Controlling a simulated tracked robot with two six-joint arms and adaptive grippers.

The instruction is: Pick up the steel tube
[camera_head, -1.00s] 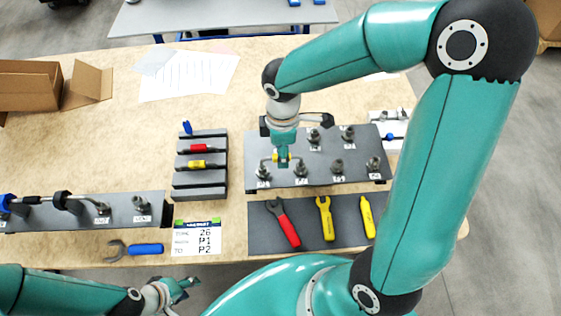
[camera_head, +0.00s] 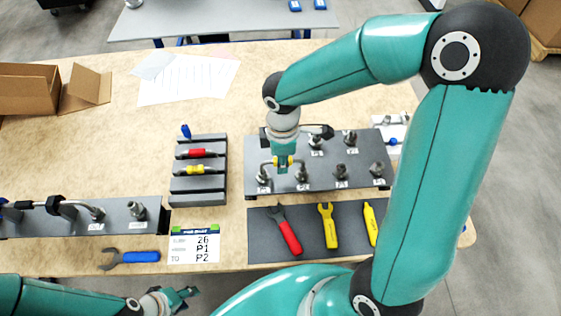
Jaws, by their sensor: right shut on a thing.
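The bent steel tube (camera_head: 298,163) with a yellow middle is at the front left of the grey fitting plate (camera_head: 348,170). Its ends reach down toward two upright fittings, one on each side; I cannot tell whether they touch. My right gripper (camera_head: 283,162) comes down from above and is shut on the tube's yellow middle, hiding part of it. My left gripper (camera_head: 187,296) is low in the view, in front of the table and well away from the tube. Its finger opening is unclear.
A grey rack (camera_head: 200,197) holds red- and yellow-banded pieces. A dark mat (camera_head: 270,249) in front carries a red wrench, a yellow wrench and a yellow marker-like tool. Another fitting plate (camera_head: 60,225) is left. A label card (camera_head: 194,246) lies beside a blue-handled wrench (camera_head: 138,256).

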